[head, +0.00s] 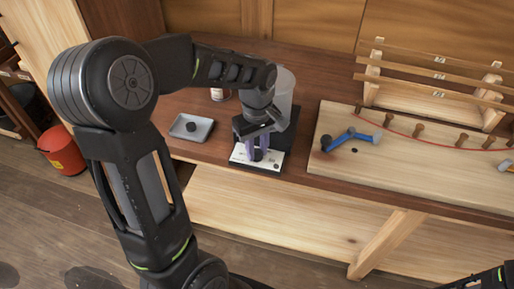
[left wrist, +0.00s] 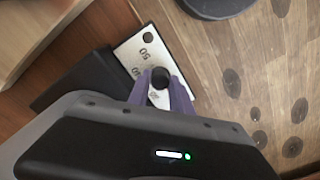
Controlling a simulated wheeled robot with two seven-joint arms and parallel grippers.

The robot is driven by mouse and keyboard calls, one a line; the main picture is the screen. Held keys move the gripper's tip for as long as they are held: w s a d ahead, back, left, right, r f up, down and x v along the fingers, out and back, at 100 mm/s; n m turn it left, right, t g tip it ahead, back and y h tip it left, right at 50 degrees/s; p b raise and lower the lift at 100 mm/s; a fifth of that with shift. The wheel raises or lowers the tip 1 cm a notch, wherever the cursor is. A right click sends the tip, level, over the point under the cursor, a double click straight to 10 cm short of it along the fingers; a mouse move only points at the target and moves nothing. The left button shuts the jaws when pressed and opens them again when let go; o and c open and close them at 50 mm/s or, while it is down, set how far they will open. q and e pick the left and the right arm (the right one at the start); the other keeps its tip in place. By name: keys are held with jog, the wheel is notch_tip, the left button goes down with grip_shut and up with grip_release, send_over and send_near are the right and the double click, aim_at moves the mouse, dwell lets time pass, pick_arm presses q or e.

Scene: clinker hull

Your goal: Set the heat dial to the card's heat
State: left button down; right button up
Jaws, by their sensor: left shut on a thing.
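A white dial panel (head: 243,159) sits on a black base at the front edge of the brown bench. The dial also shows between the fingertips in the left wrist view (left wrist: 160,76). The dial's pointer direction cannot be made out. I cannot pick out the heat card in either view. My right gripper is not seen; only a dark arm part shows at the bottom right corner.
To the right is a wooden board (head: 400,176) with a blue tool (head: 349,138) and pegs. A red bucket (head: 62,153) stands at far left.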

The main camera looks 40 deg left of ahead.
pick_arm(q)
jog(key=shift+m, duration=0.5)
jog(key=m, duration=1)
jog(key=shift+m+b, duration=0.3)
jog(key=shift+m, duration=0.1)
jog(key=m, duration=1.2)
jog(key=shift+p, duration=0.35)
jog(key=c, duration=1.2)
grip_release()
jog(key=shift+o, duration=0.2)
